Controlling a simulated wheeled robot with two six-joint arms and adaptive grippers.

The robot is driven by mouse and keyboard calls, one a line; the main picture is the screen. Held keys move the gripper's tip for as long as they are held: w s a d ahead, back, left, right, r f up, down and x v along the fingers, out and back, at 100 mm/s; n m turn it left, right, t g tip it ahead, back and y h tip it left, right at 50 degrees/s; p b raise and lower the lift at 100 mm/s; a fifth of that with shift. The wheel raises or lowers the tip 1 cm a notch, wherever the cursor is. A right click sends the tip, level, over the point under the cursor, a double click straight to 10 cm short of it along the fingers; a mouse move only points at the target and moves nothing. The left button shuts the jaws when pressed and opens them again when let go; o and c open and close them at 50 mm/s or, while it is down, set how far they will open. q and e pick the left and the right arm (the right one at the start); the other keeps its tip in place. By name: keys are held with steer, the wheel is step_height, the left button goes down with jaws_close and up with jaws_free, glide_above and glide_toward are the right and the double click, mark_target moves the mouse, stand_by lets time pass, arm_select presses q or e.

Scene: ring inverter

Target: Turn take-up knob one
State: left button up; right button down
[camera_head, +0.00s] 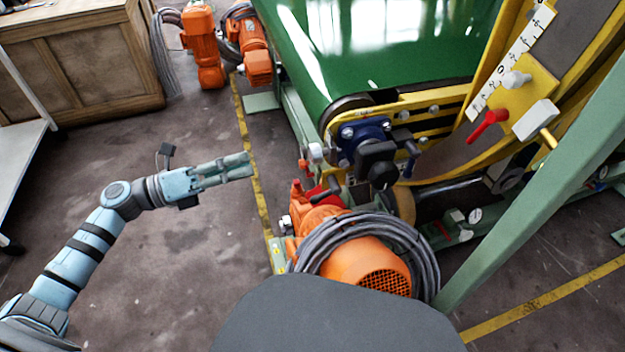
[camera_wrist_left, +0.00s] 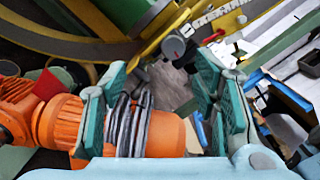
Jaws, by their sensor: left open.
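Several knobs and handles sit on the machine; I cannot tell from markings which is take-up knob one. A black knob (camera_head: 383,174) sticks out in front of a dark blue bearing block (camera_head: 360,135) at the end of the green belt. A round grey-black knob (camera_wrist_left: 173,46) shows beyond the fingertips in the left wrist view; I cannot tell for sure that it is the same one. My left gripper (camera_head: 248,166) is open and empty, left of the block and apart from it, pointing right. My right gripper is not in view.
An orange motor (camera_head: 365,262) with coiled grey cable stands below the block; it also shows in the left wrist view (camera_wrist_left: 165,133). A red handle (camera_head: 487,127) sits on the yellow frame at right. A green beam (camera_head: 540,170) crosses the right side.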

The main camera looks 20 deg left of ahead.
mark_target(310, 155)
arm_select(q)
steer(key=shift+m+g, duration=0.6)
steer(key=shift+m, duration=0.3)
steer(key=x, duration=0.4)
steer(key=s+r+b+x, duration=0.1)
steer(key=x, duration=0.4)
steer(key=d+x, duration=0.1)
steer(key=x, duration=0.4)
steer(key=shift+s+d+r, duration=0.15)
steer(key=shift+d, duration=0.1)
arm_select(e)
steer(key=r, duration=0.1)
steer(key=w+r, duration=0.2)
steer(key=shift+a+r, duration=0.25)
arm_select(q)
steer(key=c, duration=1.2)
